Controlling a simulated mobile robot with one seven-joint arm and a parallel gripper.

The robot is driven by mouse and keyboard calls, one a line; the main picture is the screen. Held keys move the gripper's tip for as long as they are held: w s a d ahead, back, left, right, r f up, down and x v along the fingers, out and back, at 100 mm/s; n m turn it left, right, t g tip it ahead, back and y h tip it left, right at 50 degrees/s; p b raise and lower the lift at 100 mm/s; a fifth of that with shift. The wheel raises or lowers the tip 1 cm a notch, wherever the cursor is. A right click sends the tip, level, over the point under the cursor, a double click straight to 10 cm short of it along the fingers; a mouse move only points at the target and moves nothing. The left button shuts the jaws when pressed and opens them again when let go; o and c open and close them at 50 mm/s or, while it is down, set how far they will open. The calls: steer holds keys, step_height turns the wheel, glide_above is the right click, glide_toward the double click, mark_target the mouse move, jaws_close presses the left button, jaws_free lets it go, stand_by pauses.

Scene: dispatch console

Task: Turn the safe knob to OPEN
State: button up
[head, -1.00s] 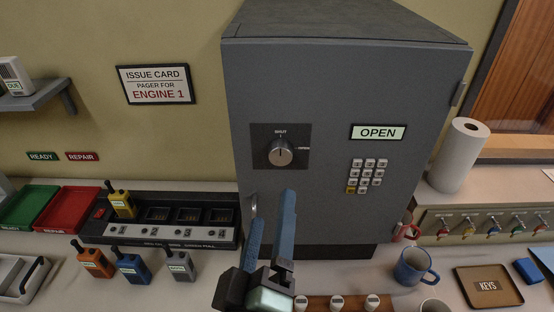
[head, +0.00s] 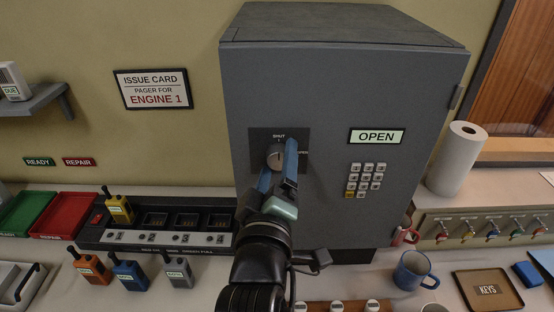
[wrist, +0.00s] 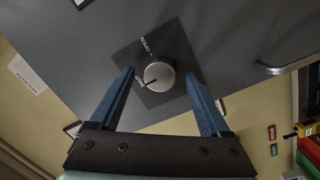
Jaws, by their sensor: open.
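The grey safe (head: 330,90) stands on the counter with its door shut. Its round silver knob (head: 275,156) sits on a dark plate marked SHUT at the top and OPEN at the right. The knob also shows in the wrist view (wrist: 159,76), its dark pointer mark turned towards SHUT. My gripper (head: 278,160) is open in front of the plate, blue fingers on either side of the knob. In the wrist view my gripper (wrist: 163,80) has its fingers apart, with gaps showing between them and the knob; I cannot tell whether the tips reach its depth.
An OPEN sign (head: 377,136) and a keypad (head: 365,180) are on the door right of the knob. A radio charger (head: 160,222) stands left of the safe. A blue mug (head: 412,270) and a KEYS tray (head: 488,291) stand at the right. A door handle (wrist: 285,66) is near the knob.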

steer(key=shift+w, duration=0.1)
jaws_close()
stand_by(0.4)
steer(key=m, duration=0.4)
steer(key=shift+m, duration=0.3)
steer(key=m, duration=0.4)
steer(key=shift+r+g+y, duration=0.15)
steer(key=shift+g+y, duration=0.15)
steer(key=shift+g, duration=0.1)
steer(key=m, duration=0.4)
steer(key=shift+d+y+b, duration=0.15)
steer(key=shift+y+b, duration=0.15)
steer(key=shift+b, duration=0.05)
steer(key=shift+m+y, duration=0.3)
steer(key=shift+m, duration=1.7)
